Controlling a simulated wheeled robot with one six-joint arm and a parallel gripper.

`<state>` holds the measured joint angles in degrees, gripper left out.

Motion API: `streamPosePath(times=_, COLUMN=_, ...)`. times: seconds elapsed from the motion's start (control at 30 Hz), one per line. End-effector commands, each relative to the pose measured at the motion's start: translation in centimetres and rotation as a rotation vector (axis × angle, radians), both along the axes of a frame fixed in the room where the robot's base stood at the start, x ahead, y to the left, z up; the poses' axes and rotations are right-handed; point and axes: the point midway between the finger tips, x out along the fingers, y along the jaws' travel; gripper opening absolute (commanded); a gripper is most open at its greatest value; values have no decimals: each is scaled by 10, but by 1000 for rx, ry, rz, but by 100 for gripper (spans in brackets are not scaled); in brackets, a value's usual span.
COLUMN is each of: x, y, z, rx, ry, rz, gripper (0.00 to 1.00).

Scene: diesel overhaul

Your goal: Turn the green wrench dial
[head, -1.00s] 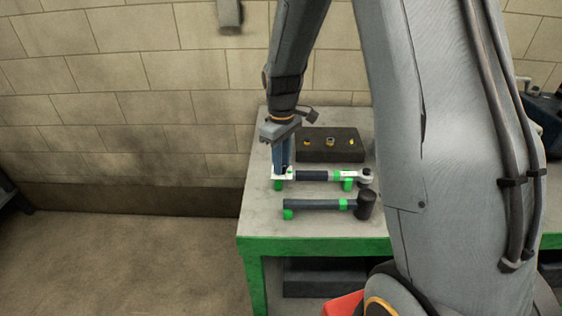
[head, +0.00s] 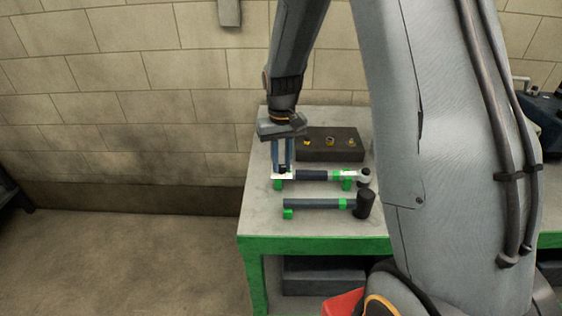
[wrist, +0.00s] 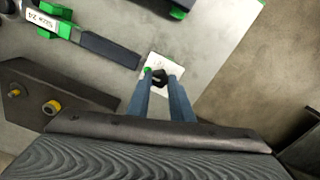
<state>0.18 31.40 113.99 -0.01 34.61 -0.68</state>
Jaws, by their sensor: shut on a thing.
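The wrench (head: 315,175) lies across green rests on the bench, with a dark handle and a ratchet head at its right end. In the wrist view its handle (wrist: 108,48) runs toward a white plate (wrist: 171,67) at its end. A dark dial knob (wrist: 159,77) sits over this plate, with a bit of green beside it. My gripper (wrist: 160,84) points down at the wrench's left end, its two blue fingers shut on the knob. The fingertips hide part of the knob.
A mallet (head: 315,204) with a dark head lies in front of the wrench. A dark block (head: 345,154) with several small brass-coloured pieces stands behind it. The bench's left edge is close to my gripper, with open floor beyond.

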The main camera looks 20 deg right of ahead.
Motion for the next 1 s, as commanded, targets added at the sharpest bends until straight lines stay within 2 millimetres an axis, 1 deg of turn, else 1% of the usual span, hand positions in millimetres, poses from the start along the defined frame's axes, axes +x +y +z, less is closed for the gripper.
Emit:
streamPosePath(times=0.43, x=0, y=0, z=0, rx=0, ry=-1, rz=-9, gripper=0)
streamPosePath(times=0.47, x=0, y=0, z=0, rx=0, ry=-1, rz=-9, gripper=23)
streamPosePath(times=0.5, x=0, y=0, z=0, rx=0, ry=-1, rz=-9, gripper=30)
streamPosePath(times=0.57, x=0, y=0, z=0, rx=0, ry=-1, rz=-9, gripper=39)
streamPosePath(times=0.87, x=0, y=0, z=1, rx=0, ry=-1, rz=-9, gripper=39)
streamPosePath(times=1.0, x=1, y=0, z=10, rx=0, ry=-3, rz=-9, gripper=39)
